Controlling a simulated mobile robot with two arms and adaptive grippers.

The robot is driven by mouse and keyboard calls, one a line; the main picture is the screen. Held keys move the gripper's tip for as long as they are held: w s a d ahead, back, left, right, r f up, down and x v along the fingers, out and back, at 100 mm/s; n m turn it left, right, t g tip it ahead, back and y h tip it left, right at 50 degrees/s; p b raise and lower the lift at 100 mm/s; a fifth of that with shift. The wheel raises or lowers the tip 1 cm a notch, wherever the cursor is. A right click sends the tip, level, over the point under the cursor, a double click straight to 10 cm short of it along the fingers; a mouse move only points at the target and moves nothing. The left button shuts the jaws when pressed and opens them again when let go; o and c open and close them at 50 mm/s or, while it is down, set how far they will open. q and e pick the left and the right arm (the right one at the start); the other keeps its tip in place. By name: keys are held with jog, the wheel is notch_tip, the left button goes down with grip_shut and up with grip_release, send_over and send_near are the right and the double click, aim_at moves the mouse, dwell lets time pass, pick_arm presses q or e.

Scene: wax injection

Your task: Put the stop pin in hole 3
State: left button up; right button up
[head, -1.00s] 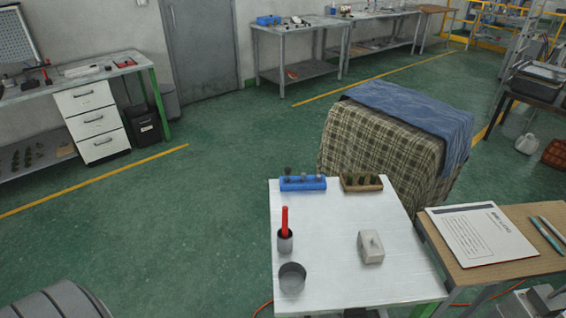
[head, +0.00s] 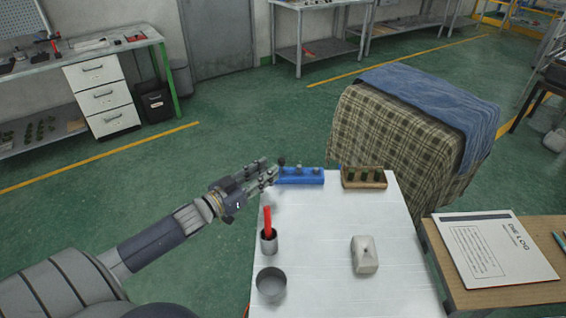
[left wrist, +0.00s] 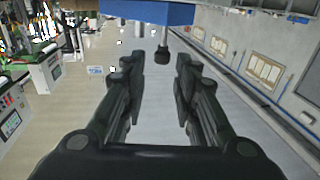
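A blue block (head: 300,177) with several dark-headed pins stands at the back left of the white table. My left gripper (head: 273,173) is at its left end, beside the leftmost pin (head: 281,161). In the left wrist view the fingers (left wrist: 160,78) are open and empty. A dark round-headed pin (left wrist: 162,54) shows just beyond the fingertips, roughly between them, projecting from the blue block (left wrist: 150,12). A pale block (head: 365,255) with a small dark spot on top sits on the right of the table. I cannot tell which spot is hole 3. My right gripper is not in view.
A wooden block (head: 364,178) with several dark pieces stands right of the blue one. A grey cup (head: 269,241) with a red stick and an open grey cylinder (head: 271,284) stand at the left edge. The white table's middle (head: 325,225) is clear.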

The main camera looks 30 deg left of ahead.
aim_at(279, 161)
pick_arm(q)
jog(key=shift+w+d, duration=0.15)
jog(key=shift+w, duration=0.85)
jog(key=shift+w+d, duration=0.1)
jog(key=shift+w, duration=0.2)
jog(key=p+x, duration=0.1)
jog(key=x, duration=0.2)
jog(key=shift+w+r+p, duration=0.15)
jog(key=shift+w+p, duration=0.15)
jog(key=shift+w, duration=0.5)
grip_shut()
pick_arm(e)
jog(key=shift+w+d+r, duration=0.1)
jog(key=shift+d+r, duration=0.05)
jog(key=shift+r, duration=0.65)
